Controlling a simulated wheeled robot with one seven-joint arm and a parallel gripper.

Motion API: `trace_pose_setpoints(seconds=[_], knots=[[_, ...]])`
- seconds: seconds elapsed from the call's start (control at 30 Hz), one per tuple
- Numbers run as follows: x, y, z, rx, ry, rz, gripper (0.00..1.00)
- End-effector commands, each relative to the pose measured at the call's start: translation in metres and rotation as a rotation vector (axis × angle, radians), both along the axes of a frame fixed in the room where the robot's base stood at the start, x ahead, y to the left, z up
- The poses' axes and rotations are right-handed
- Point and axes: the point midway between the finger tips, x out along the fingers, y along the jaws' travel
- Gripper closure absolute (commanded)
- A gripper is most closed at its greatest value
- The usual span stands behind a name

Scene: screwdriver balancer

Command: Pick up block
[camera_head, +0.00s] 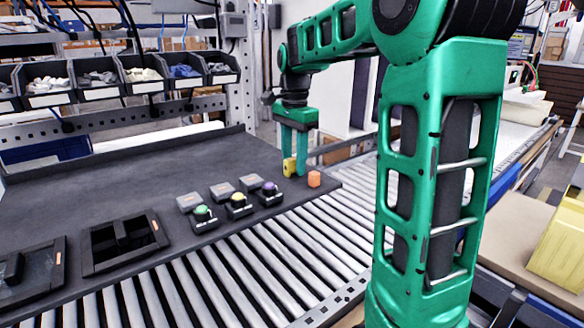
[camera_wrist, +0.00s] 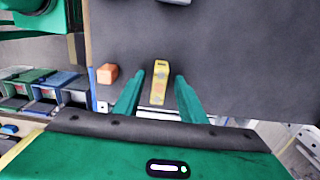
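A yellow block-like piece (camera_head: 289,167) stands near the far right edge of the dark table. In the wrist view the yellow piece (camera_wrist: 160,83) is long, with grey marks. An orange block (camera_head: 314,179) sits to its right in the head view; in the wrist view the orange block (camera_wrist: 107,74) is left of the fingers. My gripper (camera_head: 295,168) points down with its green fingers at the yellow piece. In the wrist view my gripper (camera_wrist: 160,77) is open, one finger on each side of the yellow piece, with small gaps showing. The orange block is outside the fingers.
Button boxes with green (camera_head: 203,213), yellow (camera_head: 238,203) and purple (camera_head: 269,192) tops stand left of the gripper. Black trays (camera_head: 124,243) lie at the left front. A roller conveyor (camera_head: 250,258) runs along the table's front edge. Bins (camera_head: 97,80) hang behind.

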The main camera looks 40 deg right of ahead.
Motion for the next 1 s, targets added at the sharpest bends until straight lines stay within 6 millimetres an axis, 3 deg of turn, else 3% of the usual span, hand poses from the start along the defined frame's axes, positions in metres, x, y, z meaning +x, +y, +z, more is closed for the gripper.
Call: trace_pose_setpoints(seconds=[0.07, 0.23, 0.27, 0.73, 1.0], knots=[[0.0, 0.0, 0.0, 0.0, 0.0, 0.0, 0.62], [0.0, 0.0, 0.0, 0.0, 0.0, 0.0, 0.98], [0.0, 0.0, 0.0, 0.0, 0.0, 0.0, 1.0], [0.0, 0.0, 0.007, 0.0, 0.0, 0.0, 1.0], [0.002, 0.001, 0.045, -0.001, -0.003, 0.001, 1.0]])
